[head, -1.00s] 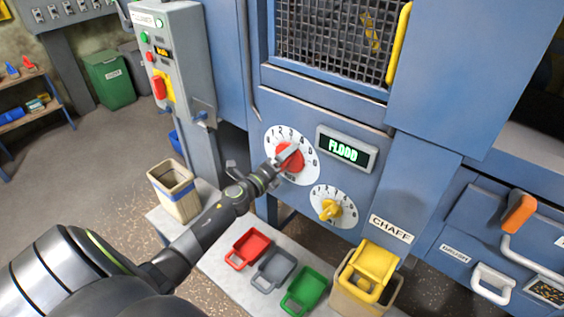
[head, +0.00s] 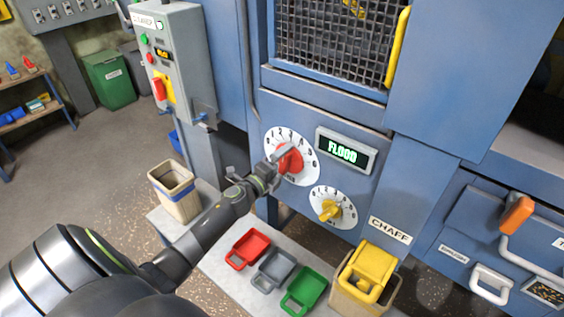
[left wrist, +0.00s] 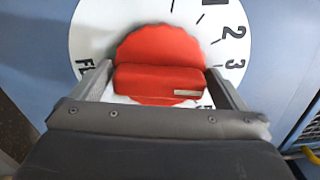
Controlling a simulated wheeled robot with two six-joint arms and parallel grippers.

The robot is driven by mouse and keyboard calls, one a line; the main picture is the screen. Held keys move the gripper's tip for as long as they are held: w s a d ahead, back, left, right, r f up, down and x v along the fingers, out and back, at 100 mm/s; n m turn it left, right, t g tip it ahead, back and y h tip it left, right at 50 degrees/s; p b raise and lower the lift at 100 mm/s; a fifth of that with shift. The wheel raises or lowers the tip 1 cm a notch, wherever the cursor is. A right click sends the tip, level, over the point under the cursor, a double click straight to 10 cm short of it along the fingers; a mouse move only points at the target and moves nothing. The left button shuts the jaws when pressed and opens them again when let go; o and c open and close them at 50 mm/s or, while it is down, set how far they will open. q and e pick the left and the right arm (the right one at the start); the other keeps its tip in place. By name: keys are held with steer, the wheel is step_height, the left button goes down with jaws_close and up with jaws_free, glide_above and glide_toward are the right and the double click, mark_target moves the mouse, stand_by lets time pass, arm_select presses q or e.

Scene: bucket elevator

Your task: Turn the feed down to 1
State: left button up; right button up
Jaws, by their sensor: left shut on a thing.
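The red feed knob (head: 290,160) sits on a white round dial (head: 304,141) on the blue machine front, with numbers around its rim. My left gripper (head: 277,163) is at the knob. In the left wrist view its fingers (left wrist: 166,88) are on both sides of the raised red grip bar (left wrist: 158,80), shut on it. A small pale mark shows near the bar's right end. The gripper hides part of the dial, and I cannot read the setting. The green display (head: 344,150) beside the dial reads FLOOD. My right gripper is not in view.
A smaller dial with a yellow knob (head: 329,210) is just below right. Red (head: 249,248), grey (head: 274,270) and green (head: 304,291) scoops lie on the low bench beneath.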

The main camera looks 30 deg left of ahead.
arm_select(q)
steer(key=n+p, duration=0.2)
steer(key=n, duration=0.3)
steer(key=shift+n, duration=0.3)
steer(key=n+p, duration=0.1)
steer(key=n, duration=0.3)
steer(key=shift+f+p, duration=0.15)
steer(key=shift+p, duration=0.25)
steer(key=shift+d+f+n+p, duration=0.1)
steer(key=shift+n+p, duration=0.4)
steer(key=shift+n, duration=0.7)
steer(key=o, duration=0.6)
steer(key=shift+s, duration=0.1)
steer(key=shift+s+a+b, duration=0.25)
steer(key=shift+s+b, duration=0.2)
steer(key=shift+s, duration=2.45)
steer(key=shift+s+a+b, duration=0.2)
steer(key=shift+s+b, duration=0.2)
steer(key=shift+s, duration=2.45)
steer(key=shift+s+a+b, duration=0.25)
steer(key=shift+s+b, duration=0.2)
steer(key=shift+s, duration=2.45)
